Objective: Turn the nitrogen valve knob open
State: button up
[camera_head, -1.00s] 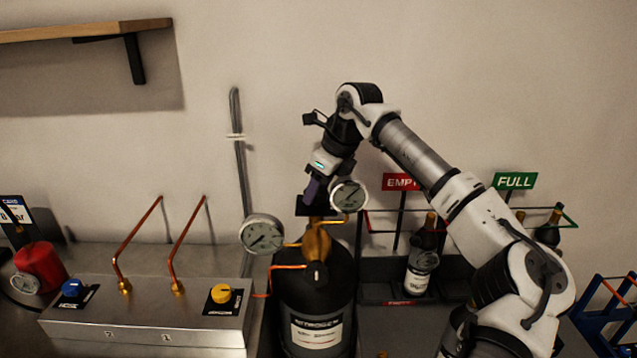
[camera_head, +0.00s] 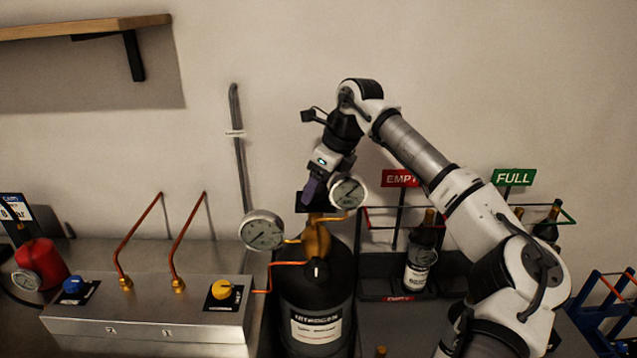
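The nitrogen cylinder (camera_head: 292,290) is black with a white NITROGEN label and stands upright at the centre. A brass regulator (camera_head: 317,238) with two round gauges (camera_head: 262,230) sits on top. A small black knob (camera_head: 316,269) with a white mark is on its front. A black plate (camera_head: 302,202) shows above the brass. My gripper (camera_head: 311,194) points down at this plate, over the top of the regulator. The right gauge partly covers it. Its fingertips are dark and overlap. I cannot tell whether it is open or touches anything. Any knob directly under it is hidden.
A metal panel (camera_head: 140,325) with a blue knob (camera_head: 73,285), a yellow knob (camera_head: 222,289) and copper pipes stands left. A red canister (camera_head: 40,262) is farther left. A rack with bottles and EMPTY (camera_head: 400,178) and FULL (camera_head: 513,177) signs is behind my arm, right.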

jog(key=b+v, duration=0.2)
jog(key=v, duration=1.2)
jog(key=shift+a+f, duration=0.1)
